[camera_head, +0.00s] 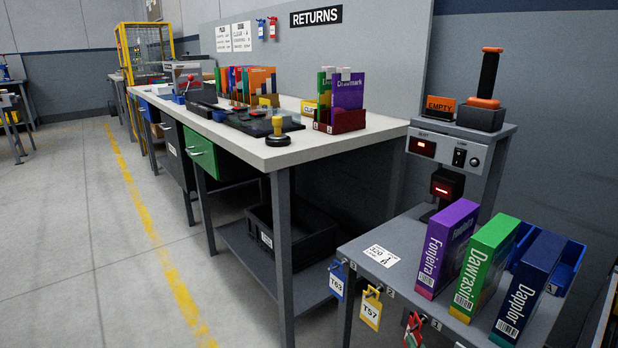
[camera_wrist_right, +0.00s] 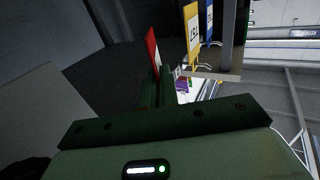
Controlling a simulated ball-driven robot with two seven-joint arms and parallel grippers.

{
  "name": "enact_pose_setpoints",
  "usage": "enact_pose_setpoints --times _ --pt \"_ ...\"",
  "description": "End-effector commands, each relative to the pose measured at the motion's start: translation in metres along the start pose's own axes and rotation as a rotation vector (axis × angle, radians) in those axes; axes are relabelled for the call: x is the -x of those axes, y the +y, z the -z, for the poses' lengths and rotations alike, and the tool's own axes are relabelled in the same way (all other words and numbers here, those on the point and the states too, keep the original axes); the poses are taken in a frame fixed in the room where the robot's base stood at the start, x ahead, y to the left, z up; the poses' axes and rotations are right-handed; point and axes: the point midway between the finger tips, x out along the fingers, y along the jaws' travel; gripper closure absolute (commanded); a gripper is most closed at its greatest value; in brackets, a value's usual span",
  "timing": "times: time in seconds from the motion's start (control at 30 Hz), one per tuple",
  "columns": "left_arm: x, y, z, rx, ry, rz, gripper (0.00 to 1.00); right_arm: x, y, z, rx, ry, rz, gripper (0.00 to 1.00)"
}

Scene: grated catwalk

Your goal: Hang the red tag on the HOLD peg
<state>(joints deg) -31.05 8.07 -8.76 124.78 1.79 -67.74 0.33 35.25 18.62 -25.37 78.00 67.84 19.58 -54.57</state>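A red and white tag (camera_head: 413,330) shows at the bottom of the head view, below the front edge of the small grey table. It also stands nearly edge-on in the right wrist view (camera_wrist_right: 153,50). My right gripper (camera_wrist_right: 159,88) has dark green fingers close together at the tag's lower end, apparently shut on it. A blue tag marked T63 (camera_head: 337,280) and a yellow tag marked T57 (camera_head: 371,309) hang from pegs along the same table edge. No HOLD label is readable. My left gripper is not in view.
Purple (camera_head: 447,249), green (camera_head: 484,268) and dark blue (camera_head: 528,290) boxes stand on the small table (camera_head: 400,237). A scanner post stands behind them. A long bench (camera_head: 350,139) with coloured folders is at the left. Floor left of the bench is clear.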

Motion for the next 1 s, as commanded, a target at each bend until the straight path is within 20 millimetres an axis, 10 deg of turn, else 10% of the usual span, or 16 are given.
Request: enact_pose_setpoints --times 1.0 --pt "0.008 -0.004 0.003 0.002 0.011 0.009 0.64 0.009 -0.015 -0.001 -0.001 0.000 0.000 1.00"
